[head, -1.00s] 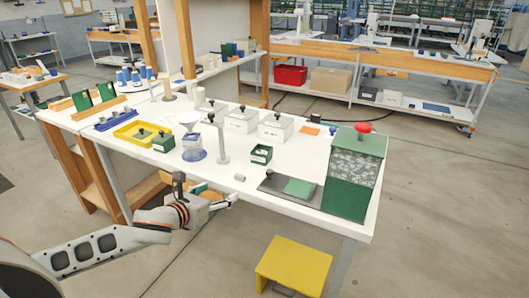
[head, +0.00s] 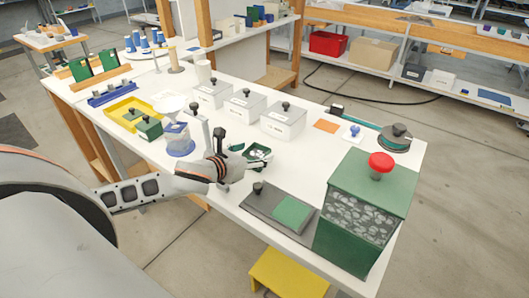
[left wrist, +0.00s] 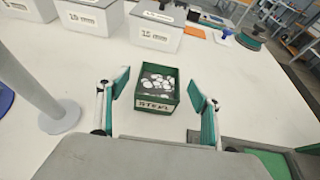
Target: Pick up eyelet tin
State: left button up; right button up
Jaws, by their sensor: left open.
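A small open green tin (head: 261,150) with white eyelet-like pieces inside stands on the white table. My left gripper (head: 249,160) is open, close above the table by the tin. In the left wrist view its two teal-padded fingers (left wrist: 159,91) are on either side of the tin, with a gap on each side. My right gripper is not in view.
A grey plate with a green pad (head: 292,211) and a large green box with a red knob (head: 369,197) stand to the right. White lidded boxes (head: 284,121) stand behind the tin. A grey post (left wrist: 54,105) rises on the left.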

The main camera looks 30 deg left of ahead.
aim_at(262, 150)
pick_arm(q)
jog(key=b+x, duration=0.1)
jog(key=x, duration=0.6)
jog(key=shift+w+f, duration=0.1)
jog(key=shift+f, duration=0.15)
jog(key=shift+c, duration=0.3)
jog(key=c, duration=1.3)
